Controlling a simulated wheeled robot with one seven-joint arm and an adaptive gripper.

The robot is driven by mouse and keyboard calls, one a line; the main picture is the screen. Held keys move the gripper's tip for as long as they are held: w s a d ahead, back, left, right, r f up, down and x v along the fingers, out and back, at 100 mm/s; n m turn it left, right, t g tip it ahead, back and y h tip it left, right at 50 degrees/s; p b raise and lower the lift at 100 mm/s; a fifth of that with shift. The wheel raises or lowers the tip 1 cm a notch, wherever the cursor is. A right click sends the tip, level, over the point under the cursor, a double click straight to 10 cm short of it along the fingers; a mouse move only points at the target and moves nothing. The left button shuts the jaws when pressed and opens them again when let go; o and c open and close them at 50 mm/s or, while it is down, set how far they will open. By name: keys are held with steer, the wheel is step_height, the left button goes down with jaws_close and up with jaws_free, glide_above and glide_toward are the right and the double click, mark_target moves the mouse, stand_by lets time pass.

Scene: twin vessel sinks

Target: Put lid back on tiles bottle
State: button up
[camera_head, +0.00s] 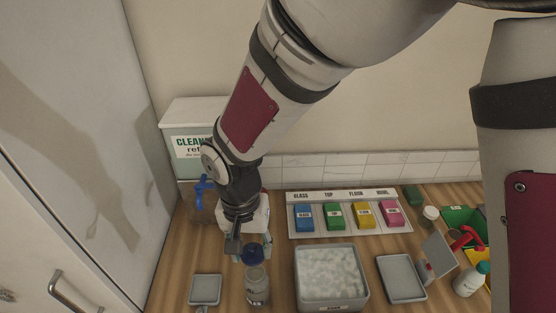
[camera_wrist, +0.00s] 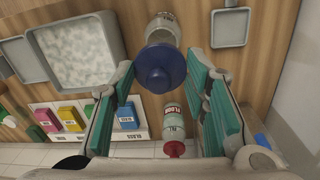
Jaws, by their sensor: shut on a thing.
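A dark blue lid (camera_head: 253,256) is between the fingertips of my gripper (camera_head: 252,248), which is shut on it. The lid also shows between the teal finger pads in the wrist view (camera_wrist: 160,70). A clear bottle with a pale label (camera_head: 257,288) stands upright on the wooden counter just below the lid; its label is too small to read. In the wrist view the bottle (camera_wrist: 163,30) is partly behind the lid, which hides its mouth. I cannot tell whether lid and bottle touch.
A grey foam-filled tub (camera_head: 331,304) stands right of the bottle, and a small grey tray (camera_head: 205,289) to its left. Coloured packs (camera_head: 335,216) sit on a labelled board behind. A white cabinet (camera_head: 60,150) is at left.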

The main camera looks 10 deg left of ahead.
steer(key=b, duration=0.3)
glide_above(255, 272)
steer(key=shift+w+f, duration=0.1)
steer(key=shift+f, duration=2.1)
steer(key=shift+a+f, duration=0.1)
steer(key=shift+f, duration=0.8)
steer(key=shift+p, duration=0.5)
steer(key=shift+f+p, duration=0.15)
steer(key=shift+p, duration=0.2)
stand_by(0.8)
steer(key=o, duration=1.3)
steer(key=shift+r+p, duration=1.75)
steer(key=shift+r, duration=1.75)
